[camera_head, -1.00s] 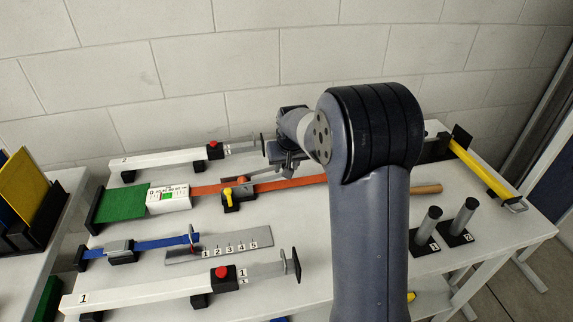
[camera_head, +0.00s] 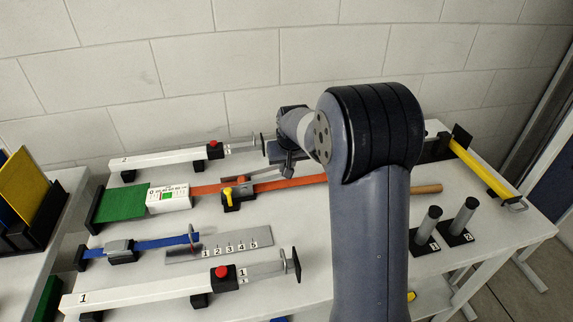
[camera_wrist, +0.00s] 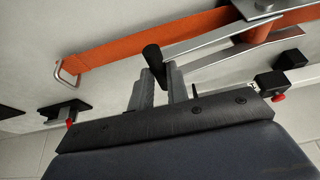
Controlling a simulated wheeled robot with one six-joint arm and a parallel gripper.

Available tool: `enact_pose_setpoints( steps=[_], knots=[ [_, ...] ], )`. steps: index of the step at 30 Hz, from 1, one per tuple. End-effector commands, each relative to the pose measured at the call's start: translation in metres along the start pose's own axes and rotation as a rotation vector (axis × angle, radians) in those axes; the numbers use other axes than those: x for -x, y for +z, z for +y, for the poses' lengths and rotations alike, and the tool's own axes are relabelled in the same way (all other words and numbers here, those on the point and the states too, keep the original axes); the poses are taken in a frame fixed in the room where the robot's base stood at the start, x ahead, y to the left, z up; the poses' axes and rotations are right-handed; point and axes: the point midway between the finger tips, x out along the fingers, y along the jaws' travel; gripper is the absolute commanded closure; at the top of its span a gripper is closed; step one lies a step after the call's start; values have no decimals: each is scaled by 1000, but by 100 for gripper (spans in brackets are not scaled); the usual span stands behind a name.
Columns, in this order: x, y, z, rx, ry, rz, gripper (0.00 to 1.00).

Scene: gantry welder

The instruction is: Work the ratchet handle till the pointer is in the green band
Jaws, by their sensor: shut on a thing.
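An orange strap (camera_head: 300,182) runs along the table through a ratchet with a yellow lever (camera_head: 228,191). A white gauge box (camera_head: 168,197) with a green band sits on the strap at the left; its pointer is too small to read. The ratchet handle has two flat silver bars (camera_wrist: 206,45) and ends in a black grip (camera_wrist: 153,56). My gripper (camera_wrist: 158,76) is shut on this grip, with a finger on either side. In the head view my gripper (camera_head: 288,168) is behind the strap, and my arm hides part of the strap's right side.
White clamp bars with red buttons stand in front (camera_head: 150,292) and behind (camera_head: 165,159). A blue strap (camera_head: 160,243) and a numbered plate (camera_head: 220,247) lie in front. Grey posts (camera_head: 428,225) and a yellow bar (camera_head: 482,170) are at the right. A wall (camera_head: 250,60) closes the back.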

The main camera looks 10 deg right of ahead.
Motion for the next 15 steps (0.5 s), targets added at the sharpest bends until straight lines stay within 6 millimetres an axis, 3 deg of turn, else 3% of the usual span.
enact_pose_setpoints(
  steps=[6,15],
  knots=[
    [-20,9,7,-1,1,-2,100],
    [-21,10,10,0,3,-5,100]
  ],
)
